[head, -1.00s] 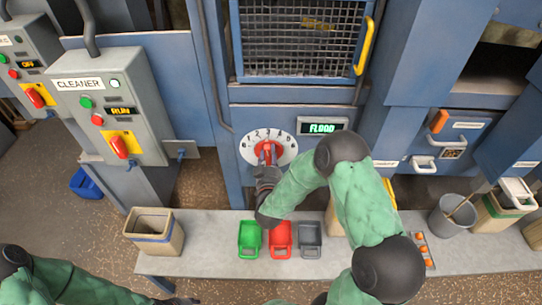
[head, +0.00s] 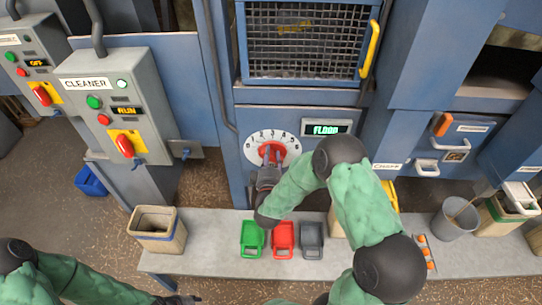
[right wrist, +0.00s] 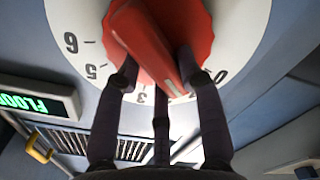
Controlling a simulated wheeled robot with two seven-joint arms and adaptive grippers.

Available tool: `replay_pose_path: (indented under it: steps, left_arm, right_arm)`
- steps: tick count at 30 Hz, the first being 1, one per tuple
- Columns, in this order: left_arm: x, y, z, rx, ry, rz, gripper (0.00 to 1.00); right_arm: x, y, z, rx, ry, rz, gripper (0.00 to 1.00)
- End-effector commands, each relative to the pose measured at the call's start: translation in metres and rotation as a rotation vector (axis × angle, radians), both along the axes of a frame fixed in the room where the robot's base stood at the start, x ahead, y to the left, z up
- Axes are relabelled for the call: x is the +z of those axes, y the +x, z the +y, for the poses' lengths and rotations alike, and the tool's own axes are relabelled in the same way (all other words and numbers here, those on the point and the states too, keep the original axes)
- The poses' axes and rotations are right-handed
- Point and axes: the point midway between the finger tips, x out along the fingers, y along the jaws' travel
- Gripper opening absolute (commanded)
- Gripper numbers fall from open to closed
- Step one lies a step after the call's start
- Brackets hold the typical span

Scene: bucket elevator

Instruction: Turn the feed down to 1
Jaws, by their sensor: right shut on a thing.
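The feed dial (head: 255,143) is a white disc with black numerals and a red knob (right wrist: 140,35) on the blue machine front. My right gripper (head: 270,160) is shut on the knob, its dark fingers (right wrist: 160,90) on either side of the red grip bar in the right wrist view. The white line on the bar points between the 3 and the 0, around where 2 would sit; a finger hides nearby numerals. A display (head: 326,129) beside the dial reads FLOOD in green. My left gripper (head: 178,300) shows only partly at the bottom edge.
A grey bucket (head: 455,218) stands right. The CLEANER box (head: 112,85) is at left, showing RUN.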

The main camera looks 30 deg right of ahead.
Motion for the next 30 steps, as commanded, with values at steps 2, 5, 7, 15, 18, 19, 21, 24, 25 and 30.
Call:
replay_pose_path:
  steps: [2,5,7,15,18,19,21,24,25,30]
  left_arm:
    - [0.0003,0.0,0.0,0.0,0.0,0.0,0.4]
    - [0.0004,0.0,0.0,0.0,0.0,0.0,0.4]
    - [0.0004,-0.0001,-0.0001,0.0,0.0,0.0,0.4]
    - [0.0004,0.0,0.0,0.0,0.0,0.0,0.4]
    - [0.0004,0.0,0.0,0.0,0.0,0.0,0.4]
    - [0.0004,0.0,0.0,0.0,0.0,0.0,0.4]
    - [0.0004,0.0,0.0,0.0,0.0,0.0,0.4]
    - [0.0004,0.0,0.0,0.0,0.0,0.0,0.4]
    - [0.0004,-0.0001,0.0,0.0,0.0,0.0,0.4]
    - [0.0004,0.0001,0.0001,0.0,0.0,0.0,0.4]
  right_arm:
    - [0.0008,0.0007,0.0004,0.001,-0.014,0.006,0.05]
    - [0.0007,0.0008,0.0005,0.001,-0.022,0.011,0.05]
    - [0.0006,0.0008,0.0006,0.001,-0.026,0.013,0.05]
    - [0.0006,0.0009,0.0007,0.002,-0.027,0.014,0.05]
    - [0.0006,0.001,0.0008,0.002,-0.026,0.013,0.49]
    - [0.0006,0.0009,0.0007,0.002,-0.026,0.013,0.58]
    - [0.0004,0.0008,0.0008,0.001,-0.025,0.014,0.62]
    - [0.0003,0.0007,0.0007,0.001,-0.025,0.014,0.62]
    - [0.0002,0.0006,0.0006,0.001,-0.025,0.014,0.62]
    - [0.0,-0.0005,0.0013,0.001,-0.025,0.015,0.62]
